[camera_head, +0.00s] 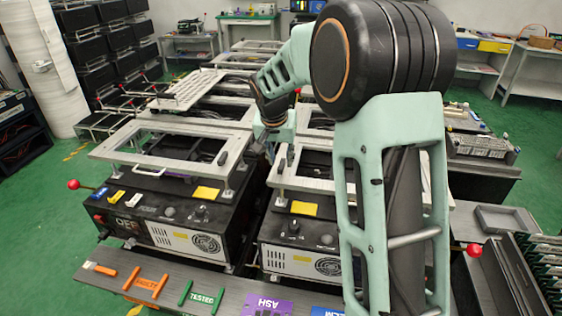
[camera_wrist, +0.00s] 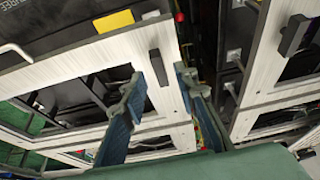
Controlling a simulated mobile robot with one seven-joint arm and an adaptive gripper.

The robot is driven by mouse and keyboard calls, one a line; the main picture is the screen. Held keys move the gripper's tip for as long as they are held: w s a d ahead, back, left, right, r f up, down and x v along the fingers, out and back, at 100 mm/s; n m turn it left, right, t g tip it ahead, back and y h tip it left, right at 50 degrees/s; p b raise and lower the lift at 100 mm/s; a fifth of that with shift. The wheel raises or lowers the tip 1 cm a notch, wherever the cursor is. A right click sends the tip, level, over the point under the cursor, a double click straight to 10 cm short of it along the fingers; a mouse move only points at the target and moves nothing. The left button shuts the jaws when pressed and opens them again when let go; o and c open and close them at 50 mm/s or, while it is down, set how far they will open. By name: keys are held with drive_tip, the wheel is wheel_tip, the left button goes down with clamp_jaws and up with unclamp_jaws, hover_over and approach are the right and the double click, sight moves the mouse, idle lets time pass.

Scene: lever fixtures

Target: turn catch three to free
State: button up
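A black catch (camera_wrist: 159,67) stands on the pale frame edge in the wrist view, just beyond and between my fingertips. A second black catch (camera_wrist: 293,35) sits on the neighbouring frame at the right. I cannot tell from the labels which is catch three. My gripper (camera_wrist: 158,80) is open and empty, its blue-padded fingers apart; no contact with the catch is clear. In the head view my gripper (camera_head: 269,148) hangs near the gap between two fixtures, partly hidden by my arm. Dark catches show on the left frame (camera_head: 223,158) and the right frame (camera_head: 283,163).
Pale frames stand on posts above black boxes. Red ball-ended levers stick out at the left (camera_head: 74,185) and right (camera_head: 473,250). A front ledge carries an orange tag (camera_head: 146,282) and a green "TESTED" tag (camera_head: 201,298). Green floor is open at the left.

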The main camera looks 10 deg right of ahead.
drive_tip(key=shift+x, duration=1)
clamp_jaws()
